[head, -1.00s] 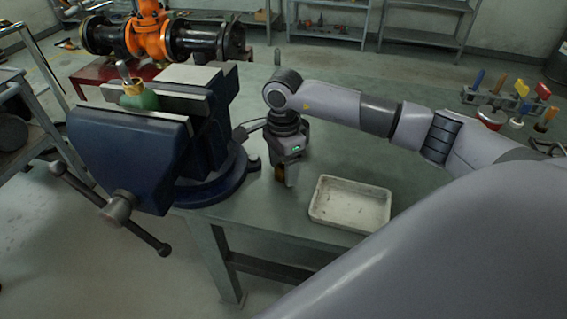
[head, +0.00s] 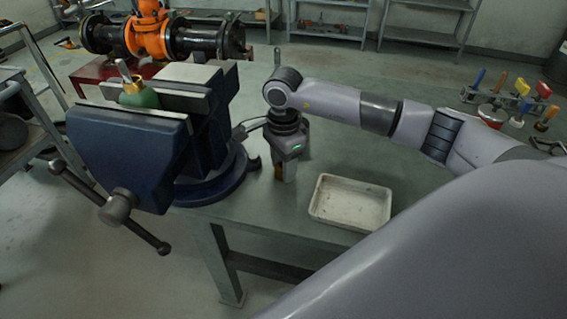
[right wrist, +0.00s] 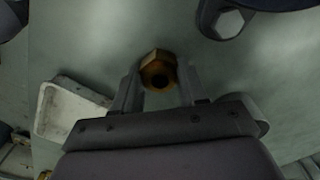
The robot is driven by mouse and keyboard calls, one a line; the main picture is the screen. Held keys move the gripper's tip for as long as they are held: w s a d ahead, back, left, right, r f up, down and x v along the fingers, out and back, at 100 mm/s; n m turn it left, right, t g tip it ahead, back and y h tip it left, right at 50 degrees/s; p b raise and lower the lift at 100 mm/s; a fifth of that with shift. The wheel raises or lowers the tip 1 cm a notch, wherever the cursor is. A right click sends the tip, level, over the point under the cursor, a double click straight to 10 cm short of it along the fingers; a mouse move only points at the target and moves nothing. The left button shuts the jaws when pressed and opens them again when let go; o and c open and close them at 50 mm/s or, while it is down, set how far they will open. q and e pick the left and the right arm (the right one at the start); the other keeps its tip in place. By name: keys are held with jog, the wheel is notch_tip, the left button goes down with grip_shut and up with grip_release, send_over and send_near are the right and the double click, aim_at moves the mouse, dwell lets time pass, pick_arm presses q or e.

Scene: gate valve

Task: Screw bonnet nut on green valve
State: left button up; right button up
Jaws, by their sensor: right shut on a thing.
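The green valve body (head: 141,99) is clamped upright between the jaws of the blue vise (head: 130,155), with a brass-coloured collar and a grey stem (head: 124,70) rising from its top. My right gripper (head: 285,176) points down over the bench, to the right of the vise and apart from the valve. It is shut on the brass bonnet nut (right wrist: 157,64), which sits between the two fingertips in the right wrist view. In the head view only a small brass patch of the nut shows beside the fingers. My left gripper is not in view.
An empty white tray (head: 316,213) lies on the green bench (head: 245,212), right of my right gripper. The vise handle (head: 85,190) sticks out at the front left. Several tools stand in a rack (head: 524,103) at the right. An orange valve with black pipes (head: 146,40) stands behind.

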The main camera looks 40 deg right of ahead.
jog(key=shift+r+p, duration=1.65)
jog(key=shift+r, duration=0.9)
